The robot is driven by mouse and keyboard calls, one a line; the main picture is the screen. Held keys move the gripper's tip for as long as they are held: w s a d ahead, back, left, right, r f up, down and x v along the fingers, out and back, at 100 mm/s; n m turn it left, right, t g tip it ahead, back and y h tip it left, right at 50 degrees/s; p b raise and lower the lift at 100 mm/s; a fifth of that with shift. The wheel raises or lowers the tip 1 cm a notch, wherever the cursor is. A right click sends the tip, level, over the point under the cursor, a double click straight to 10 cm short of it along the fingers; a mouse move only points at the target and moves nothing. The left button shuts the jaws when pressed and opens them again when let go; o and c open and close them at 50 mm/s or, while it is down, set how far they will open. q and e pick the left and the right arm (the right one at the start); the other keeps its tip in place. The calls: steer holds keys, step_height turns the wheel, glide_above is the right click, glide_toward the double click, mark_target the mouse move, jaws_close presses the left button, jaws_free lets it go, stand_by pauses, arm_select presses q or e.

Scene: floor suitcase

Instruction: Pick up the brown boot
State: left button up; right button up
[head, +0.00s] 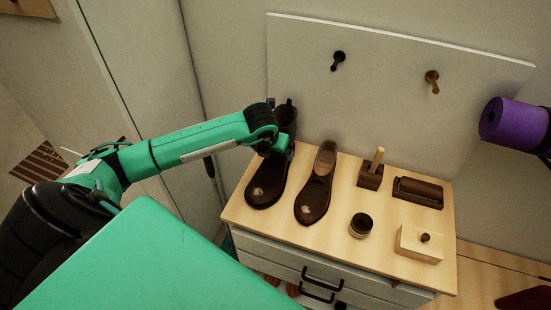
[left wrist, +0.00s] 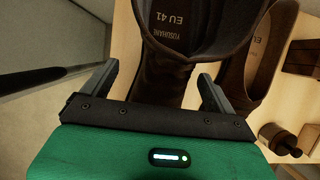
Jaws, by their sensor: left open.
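The dark brown boot (head: 266,188) stands on the left end of the wooden cabinet top, its toe towards the front. My left gripper (head: 282,146) is at the boot's shaft and hides part of it. In the left wrist view, the boot (left wrist: 165,82) runs between the open fingers of my left gripper (left wrist: 159,76), one on each side. Its opening shows a label reading EU 41. Whether either finger touches the leather is unclear. My right gripper is not in view.
A low brown shoe (head: 315,196) stands just right of the boot. A small jar (head: 361,225), a wooden block with a peg (head: 370,176), a brush (head: 418,192) and a pale box (head: 420,243) share the cabinet top (head: 335,239). A hook board (head: 380,95) is behind.

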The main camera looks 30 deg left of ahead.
mark_target(275, 160)
arm_select(q)
steer(key=f, duration=0.1)
steer(key=f+p, duration=0.1)
steer(key=f, duration=0.1)
steer(key=f+p, duration=0.1)
steer(key=shift+w+d+f, duration=0.15)
steer(key=shift+w+d, duration=0.1)
steer(key=shift+w, duration=0.1)
steer(key=shift+w+f, duration=0.15)
steer(key=shift+f, duration=0.25)
steer(key=c, duration=1.4)
steer(key=shift+r, duration=0.1)
steer(key=shift+c, duration=0.2)
